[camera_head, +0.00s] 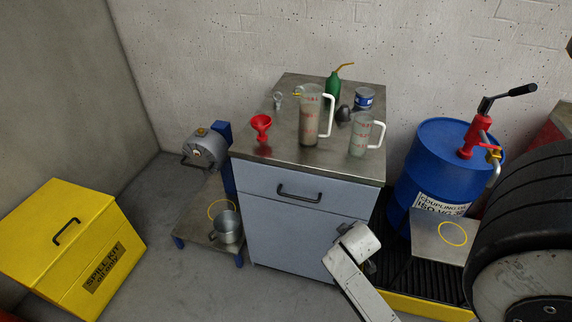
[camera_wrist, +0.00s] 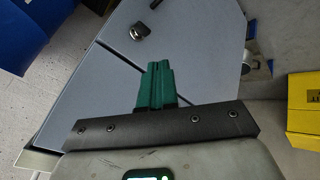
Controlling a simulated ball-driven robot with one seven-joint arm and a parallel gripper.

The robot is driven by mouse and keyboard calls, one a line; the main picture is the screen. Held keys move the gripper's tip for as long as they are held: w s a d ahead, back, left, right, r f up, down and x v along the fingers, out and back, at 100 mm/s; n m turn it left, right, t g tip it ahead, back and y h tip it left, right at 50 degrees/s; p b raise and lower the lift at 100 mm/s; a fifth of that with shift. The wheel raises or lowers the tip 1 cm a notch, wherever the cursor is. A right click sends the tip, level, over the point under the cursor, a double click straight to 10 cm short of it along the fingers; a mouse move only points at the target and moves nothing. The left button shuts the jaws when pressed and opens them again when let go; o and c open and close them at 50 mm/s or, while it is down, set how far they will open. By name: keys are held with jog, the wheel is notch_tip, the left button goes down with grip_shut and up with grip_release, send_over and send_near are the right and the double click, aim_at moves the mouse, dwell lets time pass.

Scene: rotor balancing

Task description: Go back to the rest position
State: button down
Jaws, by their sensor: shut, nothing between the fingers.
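My gripper (camera_wrist: 157,85) shows in the wrist view as two green fingers pressed together, with nothing between them. It is in front of the grey-blue cabinet (camera_wrist: 95,95), apart from the things on its top. In the head view my white arm reaches up from the bottom edge, in front of the lower right of the cabinet (camera_head: 290,240); the fingers cannot be made out there.
On the cabinet top stand a red funnel (camera_head: 261,127), a large jug (camera_head: 311,115), a smaller jug (camera_head: 360,135), a green oil can (camera_head: 332,88) and a blue tin (camera_head: 364,97). A blue drum (camera_head: 432,165) is at right, a yellow spill kit (camera_head: 70,245) at left, a metal pot (camera_head: 228,227) between.

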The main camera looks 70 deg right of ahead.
jog(key=w+a+r+n+y, duration=0.3)
jog(key=w+a, duration=0.5)
jog(key=a, duration=0.6)
jog(key=a+r+n+y, duration=0.1)
jog(key=a+r+y, duration=0.1)
jog(key=a, duration=0.5)
jog(key=a+r+n+y, duration=0.1)
jog(key=a+r, duration=0.3)
jog(key=a, duration=0.3)
jog(key=shift+a+r+n+g+y, duration=0.25)
jog(key=shift+a+n+g+y, duration=0.05)
jog(key=shift+a+g+y, duration=0.1)
jog(key=c, duration=1.9)
grip_release()
